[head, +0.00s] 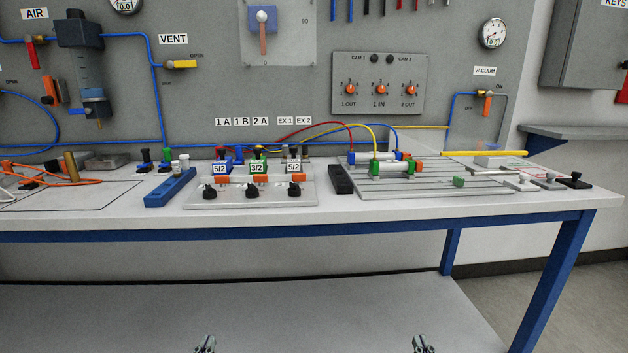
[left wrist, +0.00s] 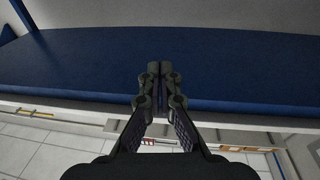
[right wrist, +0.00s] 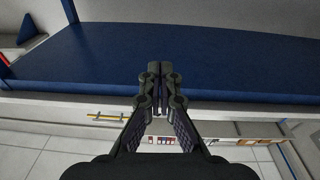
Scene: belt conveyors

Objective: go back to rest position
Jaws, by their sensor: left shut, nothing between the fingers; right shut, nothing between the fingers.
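My left gripper (head: 205,343) shows at the bottom edge of the head view, low in front of the workbench (head: 400,222). My right gripper (head: 424,343) shows at the bottom edge further right, at about the same height. Only the tips of both show there. In the left wrist view the left gripper (left wrist: 160,72) has its fingers together with nothing between them. In the right wrist view the right gripper (right wrist: 160,72) is likewise shut and empty. Both wrist views show a blue surface beyond the fingertips.
On the bench stand a valve block (head: 252,190) with black knobs, a blue bar (head: 170,188) and a grooved plate (head: 430,185) carrying cylinders with hoses. A grey panel (head: 290,90) with gauges rises behind. A grey lower shelf (head: 230,305) lies under the bench.

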